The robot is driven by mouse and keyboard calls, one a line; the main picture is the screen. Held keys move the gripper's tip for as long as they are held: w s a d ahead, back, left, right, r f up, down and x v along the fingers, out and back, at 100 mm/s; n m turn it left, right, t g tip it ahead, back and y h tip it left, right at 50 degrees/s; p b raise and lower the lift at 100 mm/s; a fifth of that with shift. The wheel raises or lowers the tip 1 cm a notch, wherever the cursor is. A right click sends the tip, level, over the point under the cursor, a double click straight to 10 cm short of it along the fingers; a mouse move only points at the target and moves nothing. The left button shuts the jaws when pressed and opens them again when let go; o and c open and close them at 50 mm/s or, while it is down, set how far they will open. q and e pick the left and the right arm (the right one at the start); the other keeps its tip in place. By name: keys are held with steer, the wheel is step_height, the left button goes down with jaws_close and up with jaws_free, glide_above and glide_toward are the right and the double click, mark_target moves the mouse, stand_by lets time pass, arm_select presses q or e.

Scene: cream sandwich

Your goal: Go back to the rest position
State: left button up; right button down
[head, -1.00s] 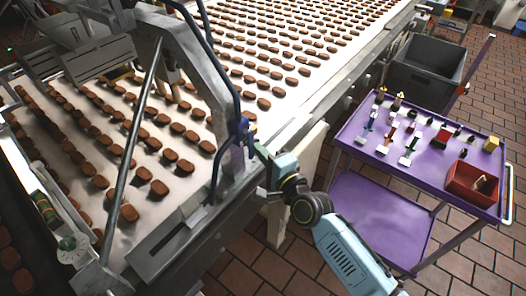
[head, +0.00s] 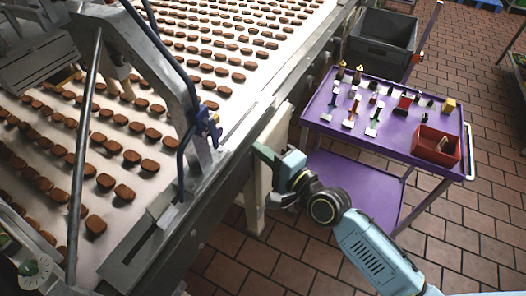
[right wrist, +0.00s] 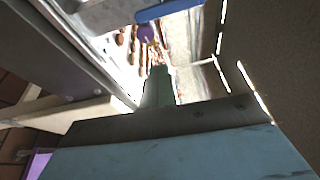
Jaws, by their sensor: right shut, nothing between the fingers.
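My right gripper (head: 259,153) is beside the near edge of the conveyor in the head view, with its pale blue wrist reaching in from the lower right. Its fingers are shut, and nothing shows between them. The closed green fingers also show in the right wrist view (right wrist: 158,86), pointing toward the conveyor. A blue knob (head: 209,126) on the machine's grey frame is left of the gripper and apart from it. A purple knob shows beyond the fingertips in the right wrist view (right wrist: 146,33). My left gripper is not in view.
The conveyor belt (head: 160,62) carries many rows of brown cookies. A purple cart (head: 395,135) with small tools and a red bin (head: 436,146) stands right of my arm. A grey crate (head: 383,42) stands behind the cart. Tiled floor (head: 470,225) is clear at lower right.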

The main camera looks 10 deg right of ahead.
steer(key=shift+s+d, duration=0.1)
steer(key=shift+s, duration=0.1)
stand_by(0.3)
steer(key=s+d+f+n+g+h+b, duration=0.2)
steer(key=s+d+f+h, duration=0.15)
steer(key=f, duration=0.95)
steer(key=s+d+f+n+g+h+b, duration=0.2)
steer(key=s+d+f, duration=0.25)
steer(key=f, duration=0.85)
steer(key=s+d+f+n+g+h+b, duration=0.1)
steer(key=s+d+f+n+g+h, duration=0.2)
steer(key=f, duration=1)
steer(key=s+d+f+n+g+b, duration=0.1)
steer(key=s+d+f+n+g, duration=0.1)
steer(key=s+f, duration=0.4)
steer(key=s+d+f+n+g+h+b, duration=0.1)
steer(key=s+d+f, duration=0.3)
steer(key=s, duration=1)
steer(key=s+d+f+n+g+h+b, duration=0.1)
steer(key=s+d+f+n+g+b, duration=0.1)
steer(key=s+f, duration=0.7)
steer(key=shift+s+d+n+g, duration=0.4)
steer(key=shift+s+n+g, duration=0.3)
steer(key=shift+s, duration=0.4)
